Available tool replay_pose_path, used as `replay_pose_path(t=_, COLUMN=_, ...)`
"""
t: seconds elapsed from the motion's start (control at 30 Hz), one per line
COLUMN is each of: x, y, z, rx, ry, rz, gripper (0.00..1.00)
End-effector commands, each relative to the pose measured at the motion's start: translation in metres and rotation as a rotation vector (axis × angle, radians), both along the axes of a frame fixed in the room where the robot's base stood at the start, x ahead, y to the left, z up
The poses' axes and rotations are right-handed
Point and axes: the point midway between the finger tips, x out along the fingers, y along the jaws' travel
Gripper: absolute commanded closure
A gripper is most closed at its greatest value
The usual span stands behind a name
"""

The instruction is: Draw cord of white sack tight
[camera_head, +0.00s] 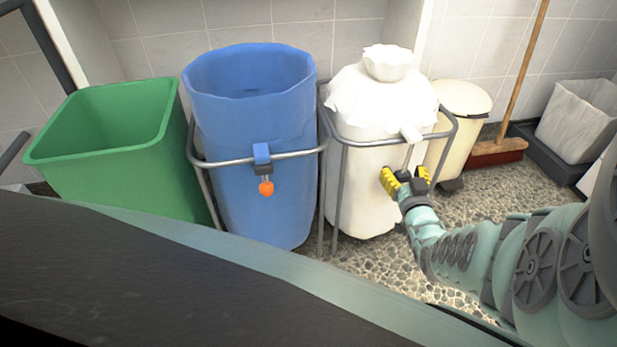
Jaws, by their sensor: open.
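The white sack (365,190) hangs in a grey metal frame. Its top is gathered into a closed neck with a puffed tuft (387,62) above it. A white tab or toggle (411,134) sits at its front rim, and a thin cord (408,157) hangs from it. My gripper (405,177) is open at the front of the white sack, its yellow fingertips apart on either side of the cord's lower part. A dark shape shows between the fingers; I cannot tell whether it is the cord's end or part of my gripper.
Left of the white sack stands an open blue sack (240,190) in a similar frame, with an orange ball (266,188) on its cord. A green bin (120,170) is further left. A cream lidded bin (460,100), a broom (497,150) and a pale bin (578,120) stand right. Pebbled floor lies between.

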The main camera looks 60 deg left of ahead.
Motion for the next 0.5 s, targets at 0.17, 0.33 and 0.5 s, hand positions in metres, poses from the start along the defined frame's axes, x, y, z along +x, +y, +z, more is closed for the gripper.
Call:
replay_pose_path(t=0.17, x=-0.004, y=-0.002, z=0.032, rx=-0.002, ry=0.002, rz=0.004, gripper=0.36)
replay_pose_path(t=0.33, x=-0.022, y=-0.033, z=0.027, rx=-0.004, ry=0.003, rz=0.003, gripper=0.36)
replay_pose_path(t=0.5, x=-0.039, y=-0.061, z=0.026, rx=-0.003, ry=0.004, rz=0.001, gripper=0.36)
